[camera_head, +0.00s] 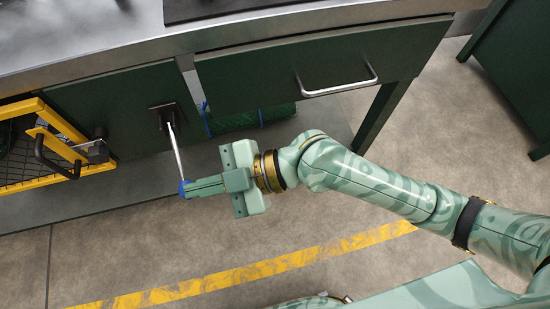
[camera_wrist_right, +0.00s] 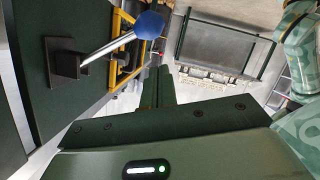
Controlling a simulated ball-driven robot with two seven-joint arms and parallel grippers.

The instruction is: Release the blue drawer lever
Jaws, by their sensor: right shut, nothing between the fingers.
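The drawer lever is a pale metal rod (camera_head: 174,150) with a blue ball knob (camera_head: 183,188), on a dark square mount on the green cabinet front. The rod sticks out from the front. In the right wrist view the blue knob (camera_wrist_right: 149,25) stands above the fingertips in the picture, with a small gap between them. My right gripper (camera_head: 190,188) is shut and empty, its tips right by the knob in the head view. The closed fingers (camera_wrist_right: 162,80) also show in the right wrist view. My left gripper is out of view.
A closed green drawer (camera_head: 330,66) with a metal handle (camera_head: 338,88) is at the right of the lever. A yellow-framed rack (camera_head: 50,110) with a dark handle sits at the left. A dark green table leg (camera_head: 382,115) stands to the right. The floor in front is clear.

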